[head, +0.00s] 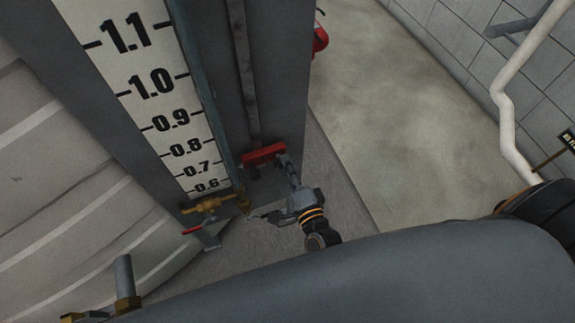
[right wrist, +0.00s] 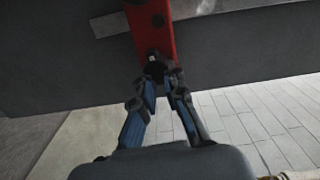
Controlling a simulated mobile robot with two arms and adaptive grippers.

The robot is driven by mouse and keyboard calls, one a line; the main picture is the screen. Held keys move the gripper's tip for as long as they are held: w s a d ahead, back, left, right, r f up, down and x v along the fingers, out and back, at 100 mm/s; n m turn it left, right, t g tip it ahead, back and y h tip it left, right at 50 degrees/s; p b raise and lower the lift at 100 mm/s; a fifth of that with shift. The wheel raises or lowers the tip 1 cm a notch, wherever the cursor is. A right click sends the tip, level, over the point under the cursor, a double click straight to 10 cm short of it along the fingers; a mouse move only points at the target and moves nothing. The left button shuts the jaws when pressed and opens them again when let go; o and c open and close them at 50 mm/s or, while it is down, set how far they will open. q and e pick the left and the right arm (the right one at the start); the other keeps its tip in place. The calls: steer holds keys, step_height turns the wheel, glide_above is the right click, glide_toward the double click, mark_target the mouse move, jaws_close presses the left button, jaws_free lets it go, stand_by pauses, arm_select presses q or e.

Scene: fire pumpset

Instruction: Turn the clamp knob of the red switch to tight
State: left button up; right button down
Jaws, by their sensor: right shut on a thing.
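The red switch (head: 262,153) is a red block low on the dark grey post, to the right of the number scale. In the right wrist view it is a red bar (right wrist: 150,28) with dark holes, running down from the top. A small dark clamp knob (right wrist: 155,66) sits at its lower end. My right gripper (head: 284,165) reaches up to the right end of the switch. In the right wrist view its fingers (right wrist: 160,80) close in on both sides of the knob and partly hide it. My left gripper does not show.
A brass valve (head: 208,204) with a red handle is left of the gripper, at the foot of the scale (head: 165,110). A big grey rounded body (head: 330,285) fills the front. A white pipe (head: 507,110) runs at right.

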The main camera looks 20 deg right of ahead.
steer(key=shift+m, duration=0.6)
steer(key=c, duration=1.4)
jaws_free()
steer(key=s, duration=1.2)
steer(key=shift+d, duration=0.25)
